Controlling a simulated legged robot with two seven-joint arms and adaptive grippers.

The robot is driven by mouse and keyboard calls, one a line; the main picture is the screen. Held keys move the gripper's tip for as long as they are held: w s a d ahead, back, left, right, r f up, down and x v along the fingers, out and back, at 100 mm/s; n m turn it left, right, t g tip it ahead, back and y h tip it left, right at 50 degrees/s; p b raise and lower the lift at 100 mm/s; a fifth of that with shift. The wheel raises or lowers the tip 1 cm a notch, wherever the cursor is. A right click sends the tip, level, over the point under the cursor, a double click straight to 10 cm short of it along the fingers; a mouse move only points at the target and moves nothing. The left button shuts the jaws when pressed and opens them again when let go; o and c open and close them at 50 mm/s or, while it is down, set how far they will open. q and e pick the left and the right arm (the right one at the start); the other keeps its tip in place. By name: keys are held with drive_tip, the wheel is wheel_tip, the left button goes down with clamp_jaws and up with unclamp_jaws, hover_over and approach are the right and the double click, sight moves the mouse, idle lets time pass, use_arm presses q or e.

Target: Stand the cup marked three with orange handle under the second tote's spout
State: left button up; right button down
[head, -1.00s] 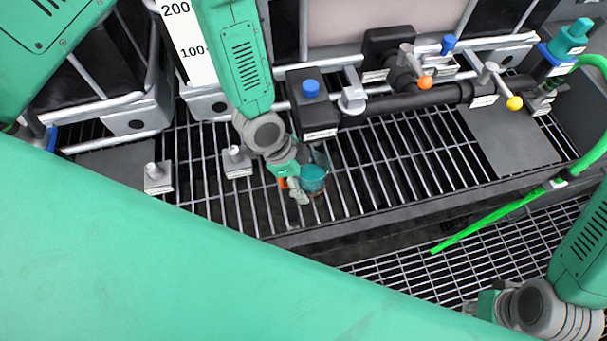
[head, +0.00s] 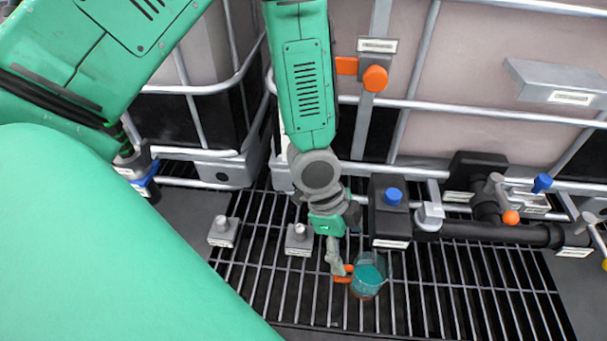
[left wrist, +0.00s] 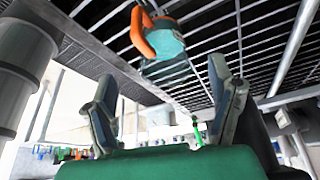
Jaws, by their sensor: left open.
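A clear cup (head: 368,277) with teal liquid and an orange handle (head: 343,274) stands upright on the floor grating. I cannot read any mark on it. In the head view its handle points left, towards my left gripper (head: 336,262), which hangs just left of the cup. The left wrist view shows the cup (left wrist: 163,45) beyond my two fingers (left wrist: 160,105), which are spread apart with nothing between them. In the head view I cannot tell whether a finger touches the handle. A black box with a blue knob (head: 391,210) sits behind the cup. My right gripper is out of view.
A black pipe (head: 460,231) with valves runs right from the black box. Two small grey blocks (head: 223,232) (head: 299,238) stand left of the cup. Caged totes (head: 465,60) stand behind. The grating right of the cup is clear.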

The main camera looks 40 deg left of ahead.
use_arm(q)
drive_tip(key=s+f+n, duration=0.1)
drive_tip(key=s, duration=0.1)
drive_tip(key=s+a+f+n, duration=0.1)
drive_tip(key=s+f+n, duration=0.1)
drive_tip(key=s+a+f+n+y, duration=0.1)
drive_tip(key=s+f+n, duration=0.1)
drive_tip(key=shift+a+g, duration=0.15)
drive_tip(key=shift+g, duration=0.15)
drive_tip(key=s+a+f+n, duration=0.1)
drive_tip(key=s+n, duration=0.1)
drive_tip(key=s+a+f+n+y, duration=0.1)
drive_tip(key=s+a+n, duration=0.1)
drive_tip(key=s+a+f+n+y, duration=0.1)
drive_tip(key=s+a+n, duration=0.1)
drive_tip(key=shift+s+a+f, duration=0.1)
drive_tip(key=shift+a+f, duration=0.15)
drive_tip(key=shift+f, duration=0.1)
drive_tip(key=s+a+n, duration=0.1)
drive_tip(key=a, duration=0.1)
drive_tip(key=s+a+f+n+y, duration=0.1)
drive_tip(key=n, duration=0.1)
drive_tip(key=shift+s+a, duration=0.4)
drive_tip(key=shift+d, duration=0.1)
drive_tip(key=shift+d, duration=0.1)
